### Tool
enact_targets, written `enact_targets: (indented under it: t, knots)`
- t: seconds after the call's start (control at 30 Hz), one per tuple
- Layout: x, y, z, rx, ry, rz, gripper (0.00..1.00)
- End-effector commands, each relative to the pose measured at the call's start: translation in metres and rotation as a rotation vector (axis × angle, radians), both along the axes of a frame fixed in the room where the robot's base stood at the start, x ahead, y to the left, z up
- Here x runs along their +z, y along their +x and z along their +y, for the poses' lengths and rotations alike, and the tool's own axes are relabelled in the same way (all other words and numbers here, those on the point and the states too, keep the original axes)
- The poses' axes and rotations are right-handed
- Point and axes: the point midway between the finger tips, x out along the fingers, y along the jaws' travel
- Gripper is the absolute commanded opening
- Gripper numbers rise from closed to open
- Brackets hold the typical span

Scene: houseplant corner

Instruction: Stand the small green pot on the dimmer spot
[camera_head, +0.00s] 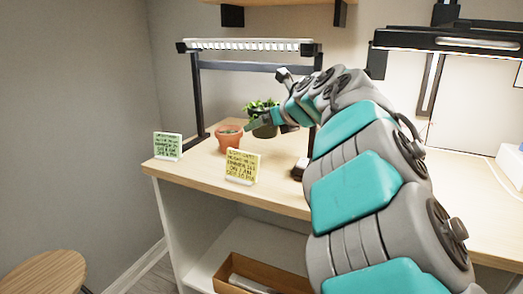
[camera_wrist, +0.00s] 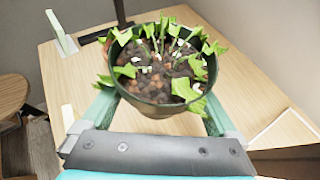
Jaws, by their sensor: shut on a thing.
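The small green pot (camera_head: 264,131) holds a leafy plant and dark soil. My gripper (camera_head: 272,120) is shut on it, holding it upright beneath the left lamp, to the right of a terracotta pot. In the wrist view the green pot (camera_wrist: 160,103) sits between the two jaws, its soil and leaves seen from above. A green card (camera_head: 167,146) stands at the table's left end and a yellow card (camera_head: 241,166) at its front edge. Their print is too small to read surely. I cannot tell which spot is dimmer.
The terracotta pot (camera_head: 229,138) stands under the left lamp (camera_head: 248,45). A second lamp (camera_head: 450,41) hangs at the right. A small dark object (camera_head: 299,170) sits near the front edge. My arm hides much of the wooden tabletop (camera_head: 192,168). A round stool (camera_head: 44,273) stands lower left.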

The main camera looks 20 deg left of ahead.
Motion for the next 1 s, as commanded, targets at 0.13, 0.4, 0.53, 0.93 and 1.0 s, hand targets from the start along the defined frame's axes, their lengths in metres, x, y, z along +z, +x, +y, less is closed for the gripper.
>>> enact_targets:
  t: [0.13,0.4,0.53,0.93,1.0]
  knots:
    - [-0.023,0.000,0.000,-0.001,0.002,0.002,0.27]
    - [-0.048,0.000,0.000,-0.003,0.002,0.004,0.27]
    - [-0.063,0.000,0.000,0.000,0.004,0.003,0.27]
    - [-0.069,0.001,-0.001,-0.002,0.001,-0.001,0.27]
    - [-0.072,0.001,-0.001,-0.002,0.001,-0.001,0.27]
